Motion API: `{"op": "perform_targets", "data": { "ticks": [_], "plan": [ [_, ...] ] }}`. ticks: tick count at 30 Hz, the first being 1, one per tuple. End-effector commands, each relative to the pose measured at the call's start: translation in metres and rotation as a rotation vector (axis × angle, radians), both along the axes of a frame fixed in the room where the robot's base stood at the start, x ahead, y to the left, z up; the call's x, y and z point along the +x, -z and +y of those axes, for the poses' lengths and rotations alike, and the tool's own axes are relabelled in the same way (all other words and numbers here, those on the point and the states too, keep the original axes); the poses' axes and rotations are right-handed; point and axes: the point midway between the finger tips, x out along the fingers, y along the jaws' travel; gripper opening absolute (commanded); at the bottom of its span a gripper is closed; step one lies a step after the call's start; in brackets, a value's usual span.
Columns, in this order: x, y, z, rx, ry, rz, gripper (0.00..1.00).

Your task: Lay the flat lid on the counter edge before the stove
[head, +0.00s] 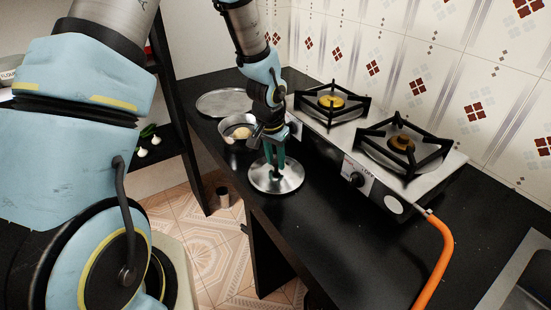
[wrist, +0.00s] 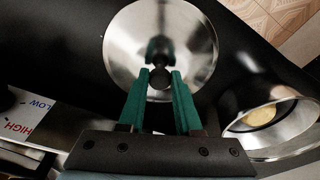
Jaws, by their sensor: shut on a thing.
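The flat lid (head: 266,181) is a round, shiny metal disc with a dark knob. In the head view it is at the front edge of the black counter, before the stove (head: 366,160). My gripper (head: 276,163) points down over its middle. In the wrist view the green fingers (wrist: 160,85) are shut on the dark knob at the centre of the lid (wrist: 190,30). The lid looks level. Whether it touches the counter or hangs just above it, I cannot tell.
A metal pot (head: 232,122) with something pale inside stands left of the lid, close to it. A round metal tray (head: 222,101) lies farther back. An orange hose (head: 440,250) runs from the stove's right end. The counter (head: 330,225) is clear to the right of the lid.

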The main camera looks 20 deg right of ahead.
Motion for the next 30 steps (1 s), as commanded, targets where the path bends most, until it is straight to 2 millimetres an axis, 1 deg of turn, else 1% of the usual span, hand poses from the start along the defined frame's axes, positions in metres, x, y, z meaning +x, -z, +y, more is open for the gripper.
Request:
{"op": "perform_targets", "data": {
  "ticks": [5, 6, 13, 20, 24, 26, 29, 30],
  "plan": [
    [0.000, 0.004, 0.000, 0.000, 0.000, 0.000, 0.00],
    [0.000, 0.003, 0.000, 0.000, 0.000, 0.000, 0.37],
    [0.000, 0.003, 0.000, 0.000, 0.000, 0.000, 0.63],
    [0.000, 0.002, 0.000, 0.000, 0.000, 0.000, 0.63],
    [0.000, -0.005, 0.000, -0.002, -0.001, -0.001, 0.63],
    [0.000, -0.012, 0.001, -0.003, -0.002, -0.001, 0.63],
    [-0.001, -0.029, 0.004, -0.002, -0.002, -0.004, 0.63],
    [-0.002, -0.038, 0.004, -0.005, -0.002, -0.004, 0.63]
  ]
}}
